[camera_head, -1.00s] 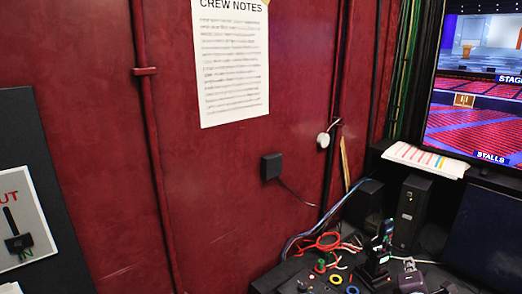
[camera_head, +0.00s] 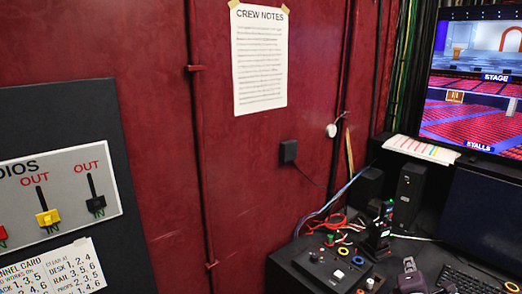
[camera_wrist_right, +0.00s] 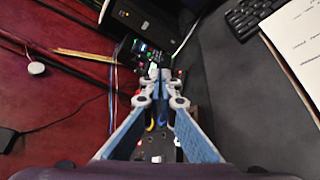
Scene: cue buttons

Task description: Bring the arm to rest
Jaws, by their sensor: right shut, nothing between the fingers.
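My right gripper (camera_head: 408,264) shows at the bottom of the head view, its purple body low over the desk. In the right wrist view its two blue-grey fingers (camera_wrist_right: 163,78) meet at the tips, shut and empty. Beyond or below them is a small black device with lit spots (camera_head: 378,230), also in the wrist view (camera_wrist_right: 142,46). I cannot tell whether the tips touch anything. Left of the gripper is a black control panel (camera_head: 318,268) with coloured rings and buttons. My left gripper is not in view.
A keyboard (camera_head: 480,283) and dark monitor (camera_head: 485,215) are right of the gripper. Black speakers (camera_head: 408,195) stand behind, with red cables (camera_head: 328,224) nearby. A slider board (camera_head: 60,195) stands at left before the red wall (camera_head: 150,120). A lit screen (camera_head: 475,90) is upper right.

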